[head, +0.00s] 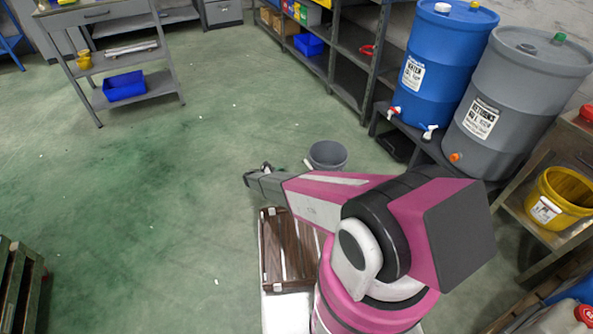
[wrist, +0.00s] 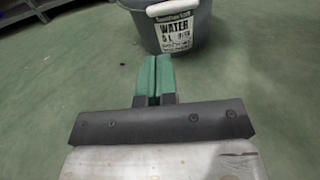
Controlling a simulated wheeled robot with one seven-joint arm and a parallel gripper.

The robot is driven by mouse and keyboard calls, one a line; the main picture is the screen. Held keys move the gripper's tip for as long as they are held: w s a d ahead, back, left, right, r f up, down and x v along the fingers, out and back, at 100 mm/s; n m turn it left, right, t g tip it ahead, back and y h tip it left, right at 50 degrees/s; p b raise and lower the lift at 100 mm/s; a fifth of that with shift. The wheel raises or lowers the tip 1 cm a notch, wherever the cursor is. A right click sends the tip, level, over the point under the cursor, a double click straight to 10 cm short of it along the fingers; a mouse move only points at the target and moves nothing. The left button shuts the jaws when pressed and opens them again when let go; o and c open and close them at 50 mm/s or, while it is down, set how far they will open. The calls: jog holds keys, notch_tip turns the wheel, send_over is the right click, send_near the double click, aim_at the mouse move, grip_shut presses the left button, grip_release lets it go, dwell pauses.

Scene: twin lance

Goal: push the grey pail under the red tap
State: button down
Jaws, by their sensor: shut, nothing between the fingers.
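The grey pail (head: 327,155) stands upright on the green floor, just beyond my arm and in front of the barrel stand. It also shows at the top of the wrist view (wrist: 205,28), with a white "WATER" label and a pale handle grip. My gripper (wrist: 153,62) is shut and empty, its green fingertips pointing towards the pail's lower left side. A gap seems to separate them, but contact cannot be judged surely. The red tap (head: 393,112) is on the blue barrel (head: 436,60), beyond and right of the pail. My arm hides the floor nearer me.
The low dark stand (head: 408,135) carries the barrels. Shelving (head: 345,60) stands behind. Open floor (head: 210,130) lies left.

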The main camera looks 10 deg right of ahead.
jog(key=x, duration=1.3)
jog(key=shift+w+n+t, duration=0.25)
jog(key=shift+n+t, duration=0.05)
jog(key=shift+f, duration=0.1)
